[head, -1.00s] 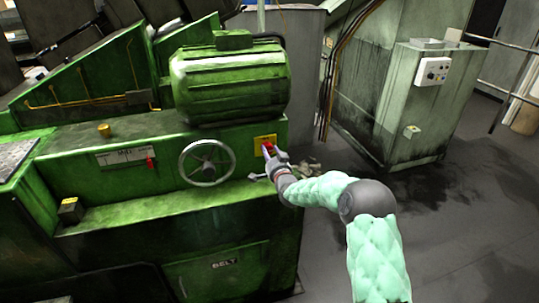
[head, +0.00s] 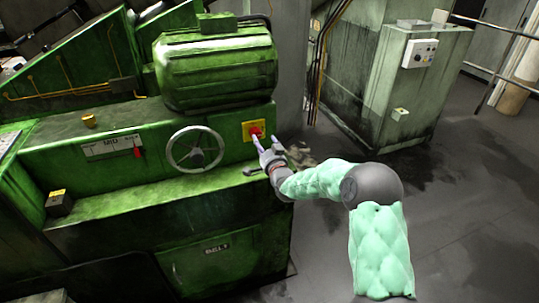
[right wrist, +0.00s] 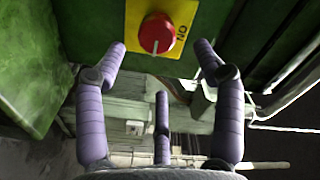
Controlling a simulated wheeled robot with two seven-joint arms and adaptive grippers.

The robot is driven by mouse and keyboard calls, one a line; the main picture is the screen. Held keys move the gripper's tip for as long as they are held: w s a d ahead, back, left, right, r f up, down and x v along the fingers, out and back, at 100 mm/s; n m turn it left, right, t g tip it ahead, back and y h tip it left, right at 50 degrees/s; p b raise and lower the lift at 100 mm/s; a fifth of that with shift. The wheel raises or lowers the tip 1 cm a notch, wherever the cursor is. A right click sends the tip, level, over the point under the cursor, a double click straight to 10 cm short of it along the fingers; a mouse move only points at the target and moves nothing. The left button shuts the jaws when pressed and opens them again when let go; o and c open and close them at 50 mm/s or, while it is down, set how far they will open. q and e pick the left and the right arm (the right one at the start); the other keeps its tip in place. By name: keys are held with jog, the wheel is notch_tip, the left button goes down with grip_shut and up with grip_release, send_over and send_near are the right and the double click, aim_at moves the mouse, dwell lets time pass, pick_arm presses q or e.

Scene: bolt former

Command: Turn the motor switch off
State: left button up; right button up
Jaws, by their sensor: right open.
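The motor switch is a red rotary knob (head: 255,131) on a yellow plate (head: 248,126), on the right end of the green machine's front, below the motor. In the right wrist view the knob (right wrist: 157,33) is near the top, its white mark pointing down in the picture. "ON" is printed sideways on the plate, right of the knob. My right gripper (head: 265,144) is open and empty, just below and right of the knob. In the wrist view its fingers are spread below the knob and look apart from it. My left gripper is not in view.
A green motor (head: 215,65) sits above the switch. A handwheel (head: 195,149) and a red lever (head: 138,151) are to its left.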

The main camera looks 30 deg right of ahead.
jog(key=v, duration=0.7)
jog(key=shift+d, duration=0.1)
jog(key=s+a+f+n+g+y, duration=0.1)
jog(key=s+a+f+g+y, duration=0.15)
jog(key=a+f, duration=0.5)
jog(key=s+a+f+n+g+y, duration=0.1)
jog(key=s+a+f+n+g, duration=0.2)
jog(key=f, duration=0.7)
jog(key=s+a+f+g+y, duration=0.1)
jog(key=a+f+g+y, duration=0.1)
jog(key=a+f, duration=0.55)
jog(key=s+a+f+n+g+y, duration=0.1)
jog(key=s+a+f+g, duration=0.2)
jog(key=s, duration=0.5)
jog(key=s+a+f+n+g+y, duration=0.1)
jog(key=s+a+f+n+g, duration=0.1)
jog(key=s+a+f, duration=0.4)
jog(key=s+a+f+n+g+y+p, duration=0.1)
jog(key=s+a+f+g, duration=0.3)
jog(key=s, duration=0.6)
jog(key=shift+s+a+f+n, duration=0.3)
jog(key=shift+a+f+n, duration=0.2)
jog(key=shift+f+n, duration=0.25)
jog(key=shift+g, duration=0.25)
